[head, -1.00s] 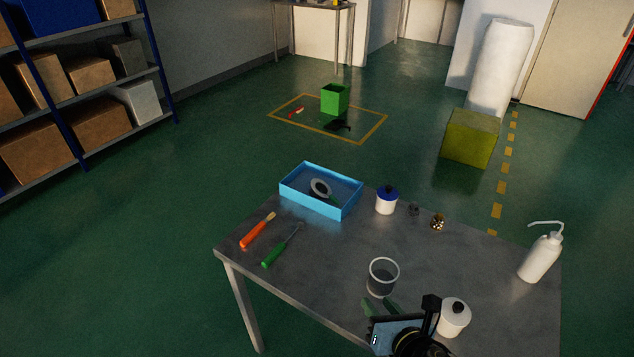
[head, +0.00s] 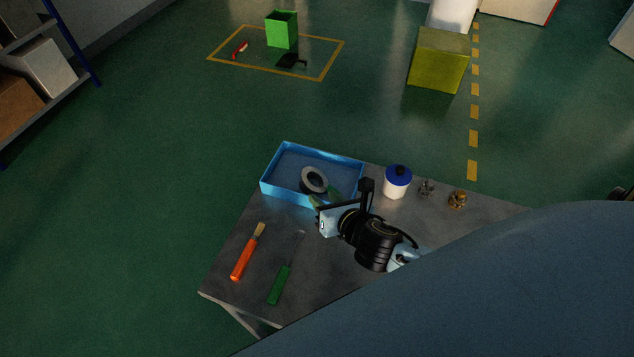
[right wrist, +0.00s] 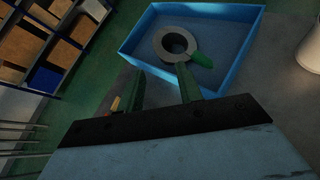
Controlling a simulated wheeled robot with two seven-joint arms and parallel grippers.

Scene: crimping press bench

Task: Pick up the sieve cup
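A grey translucent cup with a pale rim, likely the sieve cup, stood on the table in the earlier head view. I cannot see it now; my right arm covers that part of the table. My right gripper (head: 326,198) is over the near edge of the blue tray (head: 272,187). In the right wrist view its two green fingers (right wrist: 161,74) are apart with nothing between them. A grey ring (head: 314,180) lies in the tray just beyond the fingers; it also shows in the right wrist view (right wrist: 159,41), with a green piece (right wrist: 201,60) beside it. My left gripper is not in view.
An orange-handled brush (head: 242,264) and a green-handled tool (head: 279,286) lie on the table's (head: 237,240) left part. A blue-lidded white jar (head: 397,185) and two small metal parts (head: 426,188) (head: 457,200) stand right of the tray. My arm hides the table's right side.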

